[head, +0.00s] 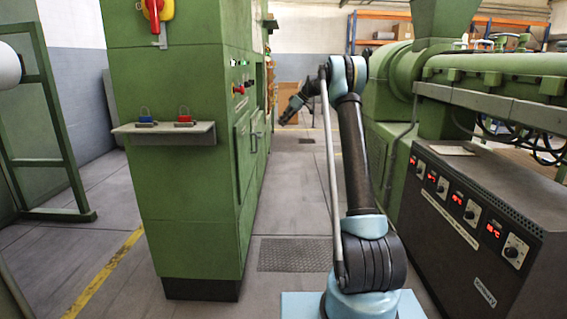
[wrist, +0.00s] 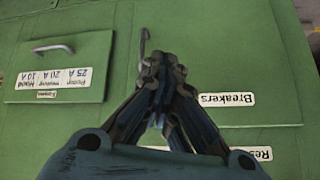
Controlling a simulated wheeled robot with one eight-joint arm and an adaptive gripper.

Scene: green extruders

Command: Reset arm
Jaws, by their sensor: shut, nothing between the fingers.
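My arm stands upright in the middle of the head view, and my gripper (head: 283,120) points down and left beside the side of the green cabinet (head: 178,225). In the wrist view my gripper (wrist: 162,68) is shut, with its fingertips together and nothing visible between them. Behind it is a green panel (wrist: 215,50) with an upside-down "Breakers" label (wrist: 226,99). A thin metal handle (wrist: 143,48) shows just beyond the fingertips. I cannot tell whether the fingers touch the panel.
A shelf (head: 165,135) on the cabinet holds a blue padlock (head: 146,117) and a red padlock (head: 184,117). A red and yellow switch (head: 154,10) is above. A green extruder (head: 490,70) and dark control box (head: 465,220) stand right. Floor between is clear around a metal plate (head: 294,254).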

